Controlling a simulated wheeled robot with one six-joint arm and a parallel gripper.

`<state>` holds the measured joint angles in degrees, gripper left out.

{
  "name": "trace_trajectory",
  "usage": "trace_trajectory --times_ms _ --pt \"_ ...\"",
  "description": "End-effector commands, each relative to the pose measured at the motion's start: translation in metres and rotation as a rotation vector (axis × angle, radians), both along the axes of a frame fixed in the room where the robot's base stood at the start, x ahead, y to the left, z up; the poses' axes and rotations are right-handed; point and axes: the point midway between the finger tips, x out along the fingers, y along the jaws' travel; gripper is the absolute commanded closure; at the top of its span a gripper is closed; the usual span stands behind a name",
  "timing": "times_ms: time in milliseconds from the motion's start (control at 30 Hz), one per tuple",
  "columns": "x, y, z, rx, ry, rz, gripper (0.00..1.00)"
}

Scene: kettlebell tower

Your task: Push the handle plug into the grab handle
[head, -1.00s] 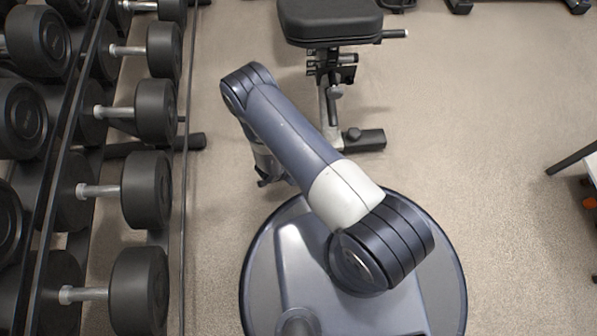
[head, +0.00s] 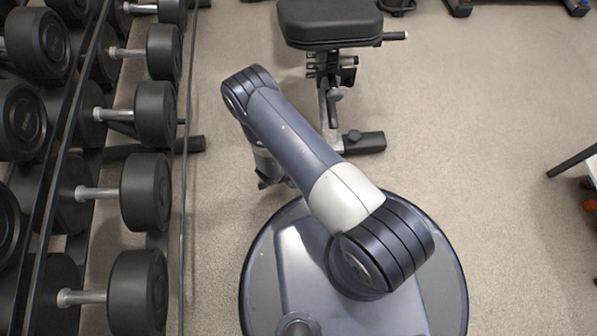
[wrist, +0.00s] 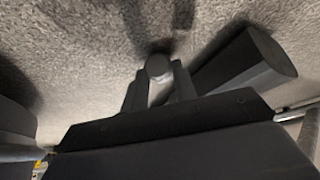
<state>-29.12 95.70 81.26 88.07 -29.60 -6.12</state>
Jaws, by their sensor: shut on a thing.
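In the wrist view my gripper (wrist: 159,88) is shut, with its two dark fingers on either side of a small grey piece with a round end (wrist: 158,66), which I take to be the handle plug. The piece sticks out past the fingertips, above the carpet. In the head view my gripper is mostly hidden beneath my arm, low near the floor left of the bench. I cannot make out the grab handle for certain in either view, nor any contact between it and the plug.
A thick dark bar (wrist: 245,62) lies close to the right of my gripper in the wrist view. A dumbbell rack (head: 75,150) fills the left of the head view, its foot (head: 160,145) reaching over the floor. A padded bench (head: 330,22) stands ahead.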

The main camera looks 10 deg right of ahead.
Motion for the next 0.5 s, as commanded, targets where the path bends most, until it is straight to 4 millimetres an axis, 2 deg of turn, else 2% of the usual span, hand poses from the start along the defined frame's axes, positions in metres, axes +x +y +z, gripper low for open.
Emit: trace_trajectory --times_ms 67,500 --pt "0.0000 0.0000 0.0000 0.000 0.000 0.000 1.00" --pt "0.0000 0.0000 0.0039 0.000 0.000 0.000 1.00"
